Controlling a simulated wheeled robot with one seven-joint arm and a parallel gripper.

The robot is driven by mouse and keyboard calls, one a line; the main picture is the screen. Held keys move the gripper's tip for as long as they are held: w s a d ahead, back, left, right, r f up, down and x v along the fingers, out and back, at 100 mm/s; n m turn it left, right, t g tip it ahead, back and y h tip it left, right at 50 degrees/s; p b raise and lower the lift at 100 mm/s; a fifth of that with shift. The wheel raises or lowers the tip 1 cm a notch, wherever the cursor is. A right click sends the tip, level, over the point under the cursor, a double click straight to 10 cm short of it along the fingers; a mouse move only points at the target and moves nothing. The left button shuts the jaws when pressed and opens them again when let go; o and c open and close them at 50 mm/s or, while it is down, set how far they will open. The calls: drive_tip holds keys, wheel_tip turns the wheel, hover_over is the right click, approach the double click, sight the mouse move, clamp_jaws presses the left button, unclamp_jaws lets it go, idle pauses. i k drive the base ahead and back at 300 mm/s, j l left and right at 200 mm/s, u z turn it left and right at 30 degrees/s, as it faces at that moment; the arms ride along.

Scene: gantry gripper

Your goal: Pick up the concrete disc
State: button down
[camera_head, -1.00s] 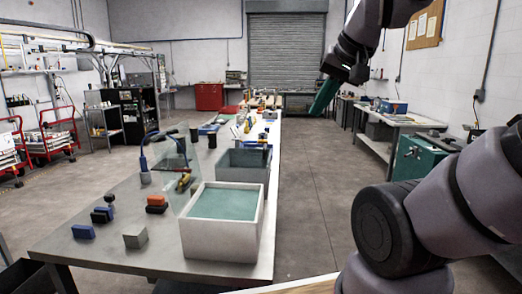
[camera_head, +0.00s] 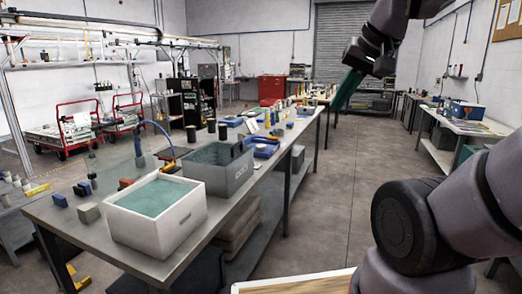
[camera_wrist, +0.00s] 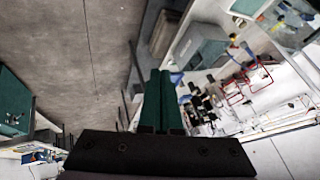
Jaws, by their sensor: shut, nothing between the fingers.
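My gripper (camera_head: 347,90) hangs in the air at the upper right of the head view, its green fingers pointing down. In the wrist view the green fingers (camera_wrist: 158,95) lie side by side, shut, with nothing between them. I cannot make out a concrete disc in either view. A small grey block (camera_head: 89,212) lies on the long metal table (camera_head: 160,265), near its left front end; it looks like a cube, not a disc. My gripper is well apart from the table top, to its right.
A white tub (camera_head: 180,228) and a grey bin (camera_head: 232,178), both with teal insides, stand on the table. A blue tray (camera_head: 262,150) lies behind them. A red cabinet (camera_head: 271,88) stands at the back. The floor (camera_head: 335,190) right of the table is clear.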

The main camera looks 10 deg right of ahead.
sight(260, 148)
drive_tip(key=i+z, duration=0.25)
drive_tip(key=i, duration=1.35)
